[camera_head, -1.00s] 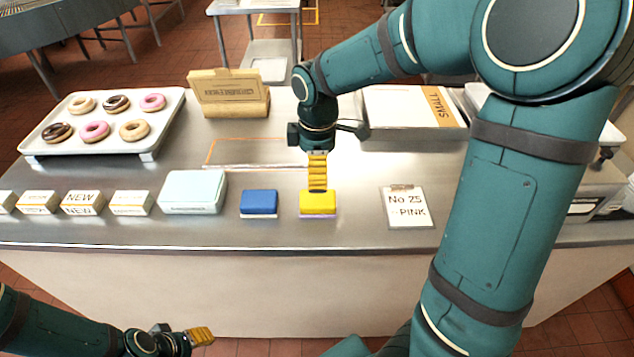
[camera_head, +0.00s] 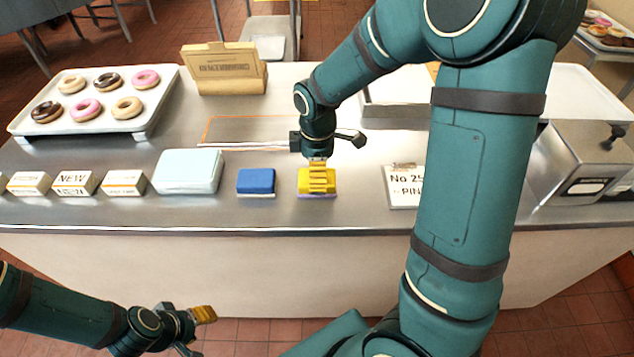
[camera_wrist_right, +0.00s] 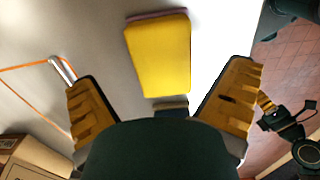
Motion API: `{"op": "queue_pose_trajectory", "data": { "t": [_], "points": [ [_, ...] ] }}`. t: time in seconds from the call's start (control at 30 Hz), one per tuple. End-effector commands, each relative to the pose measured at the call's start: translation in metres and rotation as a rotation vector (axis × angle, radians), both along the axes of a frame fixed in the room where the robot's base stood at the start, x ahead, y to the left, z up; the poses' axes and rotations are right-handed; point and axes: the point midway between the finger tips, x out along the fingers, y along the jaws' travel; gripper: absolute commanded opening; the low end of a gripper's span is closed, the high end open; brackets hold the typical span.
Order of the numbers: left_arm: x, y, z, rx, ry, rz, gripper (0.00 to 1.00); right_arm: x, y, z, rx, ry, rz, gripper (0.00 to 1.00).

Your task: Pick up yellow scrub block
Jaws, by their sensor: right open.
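The yellow scrub block (camera_head: 317,187) lies on the steel counter near its front edge, just right of the blue block. It has a thin purple layer underneath. My right gripper (camera_head: 318,178) is over it in the head view and hides part of its top. In the right wrist view the yellow scrub block (camera_wrist_right: 160,55) is ahead of the open fingers (camera_wrist_right: 165,98), between their lines, with nothing held. I cannot tell whether a finger touches it. My left gripper (camera_head: 203,315) is low at the lower left, in front of the counter and far from the block.
A blue block (camera_head: 257,182) and a pale blue box (camera_head: 188,171) stand to the left. A "No 25 PINK" card (camera_head: 403,187) lies to the right. A donut tray (camera_head: 150,118) and a tan box (camera_head: 225,70) are further back. Bare counter surrounds the block.

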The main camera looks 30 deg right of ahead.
Motion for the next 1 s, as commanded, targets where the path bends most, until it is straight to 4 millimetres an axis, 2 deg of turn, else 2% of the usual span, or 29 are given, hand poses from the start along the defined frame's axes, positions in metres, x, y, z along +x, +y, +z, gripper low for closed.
{"op": "queue_pose_trajectory", "data": {
  "t": [0.1,0.23,0.37,0.57,0.77,0.87,0.9,1.0],
  "points": [
    [-0.002,0.000,-0.007,0.000,0.003,-0.002,0.47,-0.003,0.003,-0.021,0.000,0.005,0.001,1.00],
    [-0.003,-0.001,-0.010,-0.002,0.007,-0.005,0.47,-0.003,0.003,-0.037,0.000,0.004,0.000,1.00],
    [-0.003,-0.001,-0.011,-0.002,0.007,-0.006,0.47,-0.003,0.002,-0.043,0.000,0.002,0.000,1.00],
    [-0.003,-0.001,-0.010,-0.002,0.008,-0.006,0.47,-0.003,0.002,-0.043,0.000,0.001,0.001,1.00],
    [-0.003,-0.001,-0.011,-0.002,0.008,-0.006,0.47,-0.003,0.002,-0.043,0.001,0.001,0.001,0.33],
    [-0.003,-0.001,-0.011,-0.002,0.007,-0.006,0.47,-0.003,0.002,-0.043,0.001,0.001,0.001,0.31],
    [-0.003,-0.001,-0.011,-0.002,0.007,-0.006,0.47,-0.003,0.002,-0.042,0.001,0.001,0.001,0.26],
    [-0.003,-0.001,-0.011,-0.002,0.007,-0.006,0.47,-0.003,0.002,-0.042,0.001,0.001,0.001,0.26]
  ]
}}
